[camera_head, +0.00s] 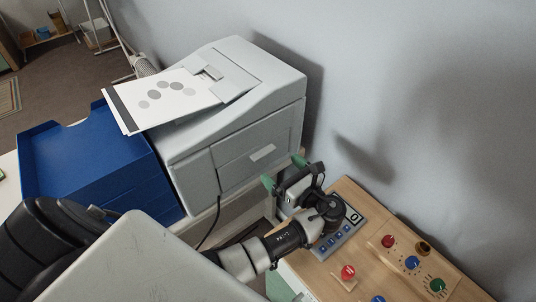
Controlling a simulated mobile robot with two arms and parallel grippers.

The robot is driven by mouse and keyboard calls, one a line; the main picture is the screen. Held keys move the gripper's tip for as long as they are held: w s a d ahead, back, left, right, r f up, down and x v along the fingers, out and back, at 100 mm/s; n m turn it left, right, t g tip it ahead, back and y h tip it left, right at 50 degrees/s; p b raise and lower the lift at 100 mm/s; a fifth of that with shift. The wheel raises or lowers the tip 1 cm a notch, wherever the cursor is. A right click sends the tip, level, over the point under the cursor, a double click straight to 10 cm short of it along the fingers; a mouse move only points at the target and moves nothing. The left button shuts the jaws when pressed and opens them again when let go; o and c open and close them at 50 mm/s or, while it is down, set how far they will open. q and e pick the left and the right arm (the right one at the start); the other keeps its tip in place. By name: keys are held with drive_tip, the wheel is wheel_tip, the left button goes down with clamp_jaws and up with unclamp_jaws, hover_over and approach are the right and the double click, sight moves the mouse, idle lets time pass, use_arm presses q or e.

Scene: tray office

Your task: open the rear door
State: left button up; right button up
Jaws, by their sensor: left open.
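The grey printer (205,130) stands at the centre on a light table. Its near side has a rectangular door panel (258,150) with a small light handle (262,153), and the panel looks closed. My left gripper (283,171) is open and empty, with green fingertips, just right of and below the handle. The fingertips look apart from the handle, though the depth of the gap is hard to judge. The lower right edge of the panel is close behind the fingertips in the picture. My right gripper is not in view.
Printed paper (165,97) lies on the printer's top. Blue stacked trays (85,150) stand left of it. A wooden board (350,203) with a keypad and coloured knobs lies at lower right, under my left wrist. The wall is close behind the printer.

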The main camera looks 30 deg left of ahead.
sight(266, 155)
use_arm(q)
drive_tip(key=x, duration=0.6)
drive_tip(key=shift+w+a, duration=0.2)
drive_tip(key=shift+a, duration=0.1)
drive_tip(key=c, duration=1.1)
drive_tip(key=shift+d+p, duration=0.1)
drive_tip(key=shift+p, duration=0.25)
